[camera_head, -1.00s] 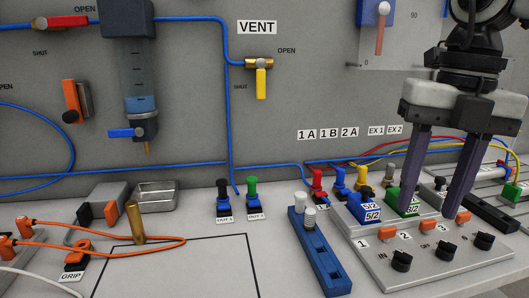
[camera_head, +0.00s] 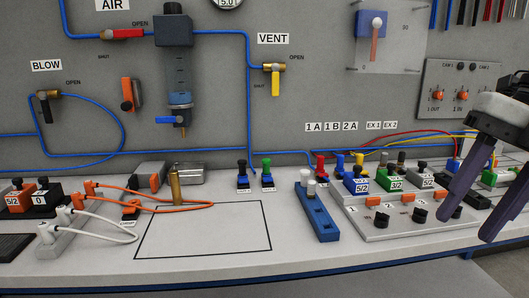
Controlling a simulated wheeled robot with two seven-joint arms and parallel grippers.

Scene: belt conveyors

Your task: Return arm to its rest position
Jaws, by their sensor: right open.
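My right gripper (camera_head: 472,212) is at the right edge of the head view, pointing down. Its two dark purple fingers are apart with nothing between them. It hangs in front of the right end of the bench, to the right of the valve panel (camera_head: 380,229). Part of its body and the arm above it are cut off by the frame edge. My left gripper is not in view.
The white bench (camera_head: 340,255) carries a blue rack (camera_head: 318,215), several valve blocks and a brass cylinder (camera_head: 175,185) beside orange tubing. The grey back wall holds the vent valve (camera_head: 272,78) and blue air lines.

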